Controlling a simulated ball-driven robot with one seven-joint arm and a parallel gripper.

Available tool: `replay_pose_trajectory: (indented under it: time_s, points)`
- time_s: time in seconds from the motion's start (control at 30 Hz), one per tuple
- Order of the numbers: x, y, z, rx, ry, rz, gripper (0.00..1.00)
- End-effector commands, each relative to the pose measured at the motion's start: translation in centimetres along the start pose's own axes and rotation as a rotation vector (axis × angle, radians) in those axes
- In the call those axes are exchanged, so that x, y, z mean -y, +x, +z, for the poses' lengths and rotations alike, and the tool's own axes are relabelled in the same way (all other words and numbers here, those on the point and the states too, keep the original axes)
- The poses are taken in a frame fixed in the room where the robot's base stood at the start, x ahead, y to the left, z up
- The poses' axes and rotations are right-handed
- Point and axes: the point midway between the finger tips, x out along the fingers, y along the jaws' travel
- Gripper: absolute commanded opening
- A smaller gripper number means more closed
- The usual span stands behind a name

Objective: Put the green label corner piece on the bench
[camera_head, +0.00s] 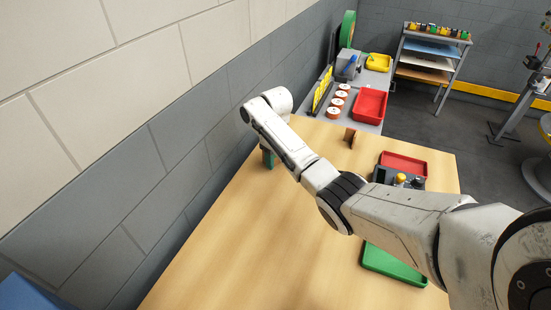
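The wooden bench (235,255) fills the middle of the view, along the wall on the left. My arm reaches across it from the lower right, and its wrist is near the bench's far left edge. My gripper's fingers are hidden behind the wrist and forearm, so I cannot tell if they are open or shut. A small dark green piece (268,158) shows just below the forearm near the wrist. It may be the green label corner piece; I cannot tell whether it is held or touches the bench. A small brown upright piece (350,138) stands at the bench's far end.
A red tray (403,163) and a dark holder (385,176) with small knobs are on the bench's right side. A green tray (392,266) lies partly behind my arm. Beyond the bench, a grey table bears a red bin (370,105) and white-topped rolls (334,112). The near left bench is clear.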

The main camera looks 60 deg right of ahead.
Motion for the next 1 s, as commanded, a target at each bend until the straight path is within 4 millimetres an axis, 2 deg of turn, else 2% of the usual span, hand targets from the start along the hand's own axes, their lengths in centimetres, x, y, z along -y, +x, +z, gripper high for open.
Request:
replay_pose_trajectory:
  time_s: [0.03,0.23,0.57,0.77,0.97,1.0]
  points:
    - [0.0,0.0,0.0,0.000,0.000,-0.001,0.53]
    - [0.0,0.0,0.0,0.001,0.000,-0.001,0.72]
    - [0.0,-0.4,0.0,-0.001,-0.001,0.000,0.73]
    - [0.0,-3.2,-0.1,-0.005,-0.001,0.001,0.73]
    - [0.0,-7.7,-0.2,-0.006,-0.001,0.001,0.73]
    - [0.0,-9.1,-0.1,-0.003,0.000,0.000,0.73]
